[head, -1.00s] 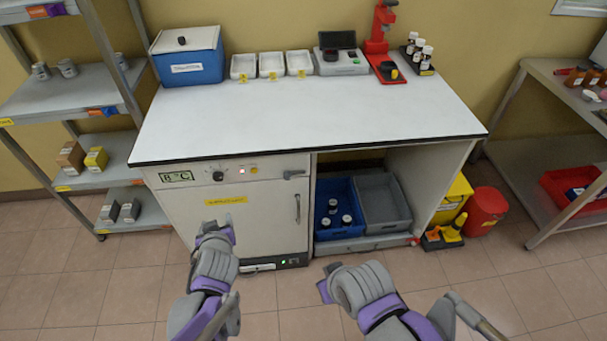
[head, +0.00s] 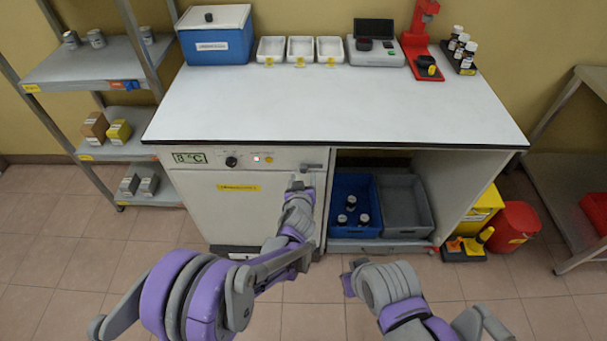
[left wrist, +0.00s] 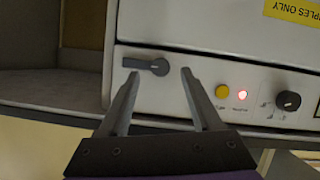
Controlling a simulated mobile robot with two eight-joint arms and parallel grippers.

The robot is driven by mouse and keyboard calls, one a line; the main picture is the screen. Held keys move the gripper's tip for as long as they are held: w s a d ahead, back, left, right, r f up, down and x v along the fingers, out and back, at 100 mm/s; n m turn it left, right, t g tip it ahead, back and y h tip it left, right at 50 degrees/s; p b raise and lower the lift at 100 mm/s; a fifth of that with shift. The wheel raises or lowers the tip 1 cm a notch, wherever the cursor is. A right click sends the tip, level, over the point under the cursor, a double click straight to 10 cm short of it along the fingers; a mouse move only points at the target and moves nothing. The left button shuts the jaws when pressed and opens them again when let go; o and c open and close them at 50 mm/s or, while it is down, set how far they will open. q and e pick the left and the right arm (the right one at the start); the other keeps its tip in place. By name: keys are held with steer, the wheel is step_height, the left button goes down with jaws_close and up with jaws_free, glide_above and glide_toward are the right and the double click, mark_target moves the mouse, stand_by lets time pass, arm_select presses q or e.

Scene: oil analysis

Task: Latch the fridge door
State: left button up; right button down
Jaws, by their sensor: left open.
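The white fridge (head: 230,210) stands under the left part of the bench, and its door looks shut against the frame. Its dark latch lever (head: 312,167) is at the top right of the front, lying level. In the left wrist view, which is upside down, the latch lever (left wrist: 146,66) shows just beyond the fingertips. My left gripper (head: 298,180) is open and empty in front of the latch, and its two fingers (left wrist: 158,78) point at the panel. I see no contact. My right gripper (head: 348,281) hangs low in front of the bench; its jaws are unclear.
The panel has a dark knob (head: 231,162) and a red light (head: 256,158) left of the latch. A blue crate (head: 356,230) with dark bottles and a grey crate (head: 405,205) sit in the open bay. The floor in front is clear.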

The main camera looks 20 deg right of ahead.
mark_target(304, 171)
arm_select(q)
steer(key=shift+x, duration=1.55)
steer(key=shift+c, duration=0.2)
jaws_close()
